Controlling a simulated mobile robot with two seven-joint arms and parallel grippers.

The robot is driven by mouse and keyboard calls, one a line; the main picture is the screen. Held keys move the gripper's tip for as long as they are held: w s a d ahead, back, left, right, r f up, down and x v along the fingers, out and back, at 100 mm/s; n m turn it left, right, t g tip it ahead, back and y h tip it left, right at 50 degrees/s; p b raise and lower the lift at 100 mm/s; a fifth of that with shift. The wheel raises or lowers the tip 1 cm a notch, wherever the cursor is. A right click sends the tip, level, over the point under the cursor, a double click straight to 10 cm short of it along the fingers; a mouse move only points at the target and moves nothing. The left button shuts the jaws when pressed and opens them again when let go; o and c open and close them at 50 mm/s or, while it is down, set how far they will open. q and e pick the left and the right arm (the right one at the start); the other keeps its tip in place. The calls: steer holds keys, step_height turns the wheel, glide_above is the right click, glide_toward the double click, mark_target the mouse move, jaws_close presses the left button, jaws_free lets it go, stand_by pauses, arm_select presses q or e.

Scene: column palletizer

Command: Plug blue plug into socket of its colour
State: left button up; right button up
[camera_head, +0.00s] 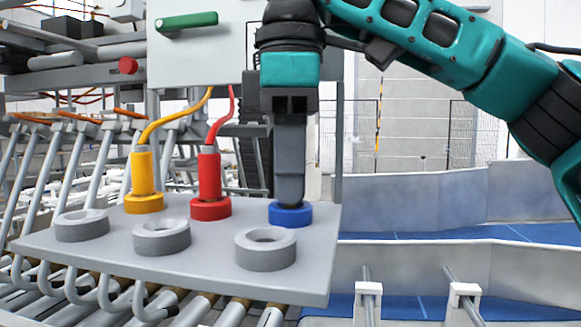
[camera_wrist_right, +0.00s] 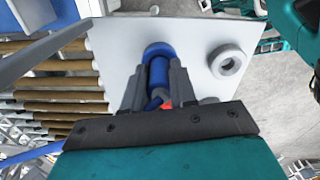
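The blue socket (camera_head: 290,215) is a ring at the back right of a grey board. My right gripper (camera_head: 291,190) points straight down over it, its fingertips close above the ring. In the right wrist view the blue plug (camera_wrist_right: 158,75) is between the two fingers, which touch its sides. Its far end meets the blue socket, which also shows there (camera_wrist_right: 157,49); how deep it sits I cannot tell. In the head view the fingers hide the plug. My left gripper is not in view.
A yellow plug (camera_head: 142,172) and a red plug (camera_head: 209,175) stand upright in rings of their colours, cables rising. Three empty grey rings, one at the front right (camera_head: 265,250), sit along the front of the board (camera_head: 210,258). Conveyor rollers lie beneath.

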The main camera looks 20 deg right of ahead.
steer(key=o, duration=0.5)
step_height(320, 180, up, 9)
steer(key=shift+r+p, duration=0.2)
steer(key=shift+p, duration=0.25)
steer(key=shift+r, duration=1.3)
